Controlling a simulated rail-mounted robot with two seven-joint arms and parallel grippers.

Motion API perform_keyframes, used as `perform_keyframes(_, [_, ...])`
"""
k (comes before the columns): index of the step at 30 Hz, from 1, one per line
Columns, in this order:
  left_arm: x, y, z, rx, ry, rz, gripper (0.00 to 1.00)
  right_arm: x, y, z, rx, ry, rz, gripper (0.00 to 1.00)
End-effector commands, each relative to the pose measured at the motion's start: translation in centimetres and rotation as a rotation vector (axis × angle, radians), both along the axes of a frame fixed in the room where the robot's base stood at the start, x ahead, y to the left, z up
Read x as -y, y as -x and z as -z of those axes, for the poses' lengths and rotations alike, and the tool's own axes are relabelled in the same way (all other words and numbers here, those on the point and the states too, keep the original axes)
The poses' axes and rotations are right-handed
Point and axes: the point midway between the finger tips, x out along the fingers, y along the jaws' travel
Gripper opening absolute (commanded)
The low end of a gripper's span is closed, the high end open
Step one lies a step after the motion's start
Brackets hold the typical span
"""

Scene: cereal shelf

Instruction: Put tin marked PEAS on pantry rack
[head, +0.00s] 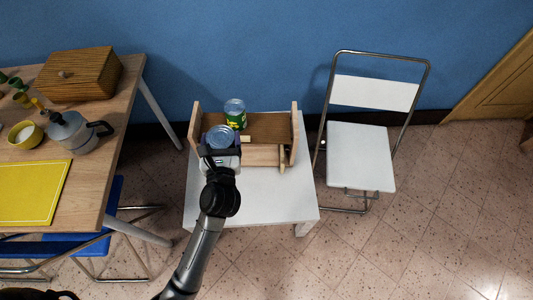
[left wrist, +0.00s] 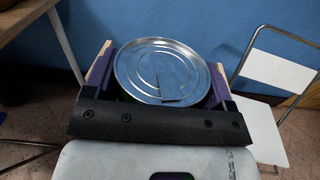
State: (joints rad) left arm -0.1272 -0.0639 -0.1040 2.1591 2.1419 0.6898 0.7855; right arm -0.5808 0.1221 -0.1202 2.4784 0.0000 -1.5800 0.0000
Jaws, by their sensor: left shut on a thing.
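My left gripper (head: 220,143) is shut on a tin (head: 219,134), seen from above with its round silver lid up. In the left wrist view, the tin's lid (left wrist: 150,68) sits between the two purple-sided fingers. The tin's label is hidden, so I cannot read its marking. The wooden pantry rack (head: 296,132) stands on a small white table. The gripper and tin are over the rack's left part, near its left side panel; I cannot tell whether the tin touches the rack. A second tin (head: 236,117), green with a silver lid, stands upright at the rack's back, just behind the held tin.
The rack's right part looks clear. The white table (head: 255,205) has bare space in front. A wooden table at the left holds a wooden box (head: 82,75), a moka pot (head: 75,132), a yellow cup (head: 26,134) and a yellow mat (head: 32,192). A white folding chair (head: 360,155) stands right.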

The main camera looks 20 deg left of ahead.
Motion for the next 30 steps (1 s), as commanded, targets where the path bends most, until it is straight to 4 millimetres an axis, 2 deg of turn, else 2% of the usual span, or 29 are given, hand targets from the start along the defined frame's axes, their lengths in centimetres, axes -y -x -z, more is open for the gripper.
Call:
perform_keyframes(1, [-1.0,0.1,3.9,-0.005,-0.004,0.006,0.38,-0.1,0.0,2.6,0.001,-0.001,0.001,0.43])
perform_keyframes(6, [-3.9,0.8,12.0,-0.006,-0.006,0.056,0.38,-0.1,0.0,6.8,0.0,-0.004,0.003,0.43])
perform_keyframes(9, [-5.4,1.4,16.5,-0.007,-0.007,0.096,0.38,-0.2,-0.1,8.8,0.001,-0.006,0.003,0.43])
perform_keyframes(12, [-6.5,2.2,20.1,-0.006,-0.007,0.135,0.38,-0.2,-0.1,10.3,0.002,-0.006,0.003,0.43])
perform_keyframes(15, [-7.3,2.8,22.9,-0.005,-0.006,0.167,0.38,-0.2,-0.1,11.4,0.002,-0.006,0.003,0.43])
perform_keyframes(19, [-7.8,3.5,25.2,0.0,0.001,0.194,0.38,-0.2,-0.1,12.2,0.002,-0.006,0.003,0.43])
perform_keyframes(27, [-8.3,3.9,26.6,0.006,0.0,0.214,0.38,0.0,-0.1,12.6,0.004,-0.002,0.001,0.43])
perform_keyframes(30, [-8.4,3.5,26.8,0.004,0.001,0.218,0.38,0.1,-0.1,12.6,0.003,0.002,-0.001,0.43])
